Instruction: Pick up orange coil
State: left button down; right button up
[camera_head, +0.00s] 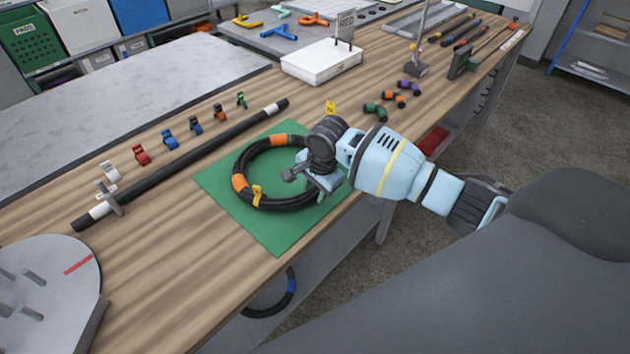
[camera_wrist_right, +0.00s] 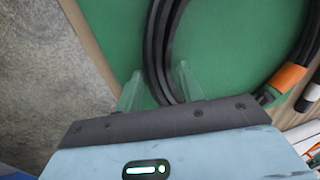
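The orange coil (camera_head: 244,162) is a black hose ring with orange bands and a yellow tag (camera_head: 257,194). It lies on a green mat (camera_head: 276,232) on the wooden bench. My right gripper (camera_head: 309,184) is low over the coil's right side in the head view, hiding part of it. In the right wrist view, the two fingers (camera_wrist_right: 158,88) stand apart with the black hose (camera_wrist_right: 158,40) running between them. The gripper looks open, with a gap beside the hose; contact is hard to tell. An orange band (camera_wrist_right: 287,78) shows at right. My left gripper is not in view.
A black pole (camera_head: 190,156) lies left of the mat, beside a row of coloured clips (camera_head: 168,138). Short coloured hose pieces (camera_head: 388,98) and a white box (camera_head: 320,60) are beyond. A blue-banded hose (camera_head: 290,286) hangs below the bench's front edge.

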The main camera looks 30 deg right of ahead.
jog(key=shift+f, duration=0.3)
grip_shut()
dwell(0.5)
dwell(0.3)
